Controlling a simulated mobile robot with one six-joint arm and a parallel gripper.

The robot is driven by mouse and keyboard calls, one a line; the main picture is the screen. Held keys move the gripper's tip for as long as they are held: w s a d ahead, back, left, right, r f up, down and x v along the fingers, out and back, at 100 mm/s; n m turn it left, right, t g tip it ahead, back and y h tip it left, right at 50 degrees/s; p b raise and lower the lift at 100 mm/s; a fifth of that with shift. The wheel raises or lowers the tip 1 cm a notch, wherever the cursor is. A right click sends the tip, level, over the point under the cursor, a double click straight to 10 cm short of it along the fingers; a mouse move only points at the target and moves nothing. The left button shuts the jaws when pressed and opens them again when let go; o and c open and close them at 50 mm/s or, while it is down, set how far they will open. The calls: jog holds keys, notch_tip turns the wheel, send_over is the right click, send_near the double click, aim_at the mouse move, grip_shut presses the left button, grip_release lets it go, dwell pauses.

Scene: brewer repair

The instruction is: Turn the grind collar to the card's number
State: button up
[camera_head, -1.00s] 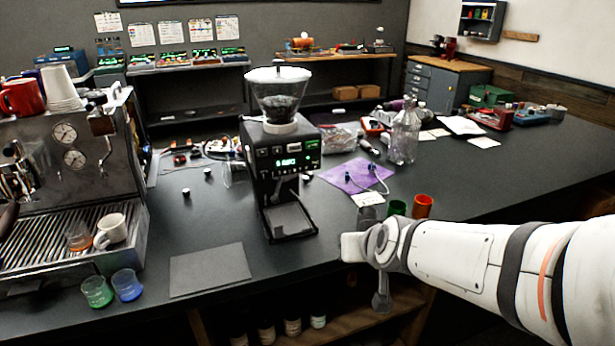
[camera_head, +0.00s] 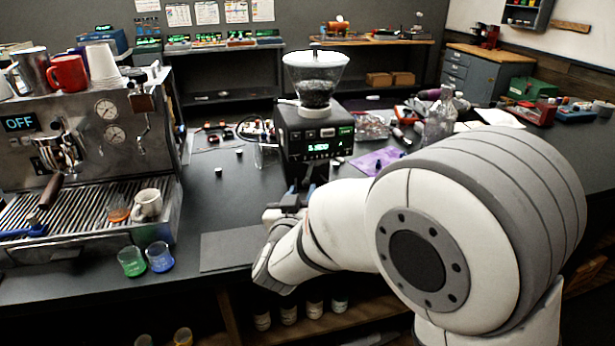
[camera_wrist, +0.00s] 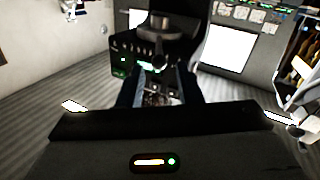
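The black grinder (camera_head: 312,135) stands on the dark counter with a clear hopper (camera_head: 316,75) of dark beans on top. A pale collar ring (camera_head: 314,108) sits between hopper and body. The grinder's lit green front panel is too small to read. My gripper (camera_head: 291,193) is low in front of the grinder, below the collar and apart from it. In the wrist view, the grinder front (camera_wrist: 150,50) shows beyond two fingers set apart with nothing seen held between them; my gripper (camera_wrist: 162,92) looks open. I cannot make out a card with a number.
A coffee machine (camera_head: 75,150) stands at left with mugs and cups on top. Green (camera_head: 132,261) and blue (camera_head: 160,257) cups stand near the front edge beside a dark mat (camera_head: 228,248). A clear bottle (camera_head: 437,125) stands right of the grinder. My arm covers much of the right counter.

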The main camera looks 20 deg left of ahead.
aim_at(305, 185)
jog(key=w, duration=0.4)
jog(key=w+p, duration=0.1)
jog(key=w, duration=0.2)
jog(key=shift+a, duration=0.4)
jog(key=shift+c, duration=0.4)
grip_shut()
jog(key=shift+a, duration=0.15)
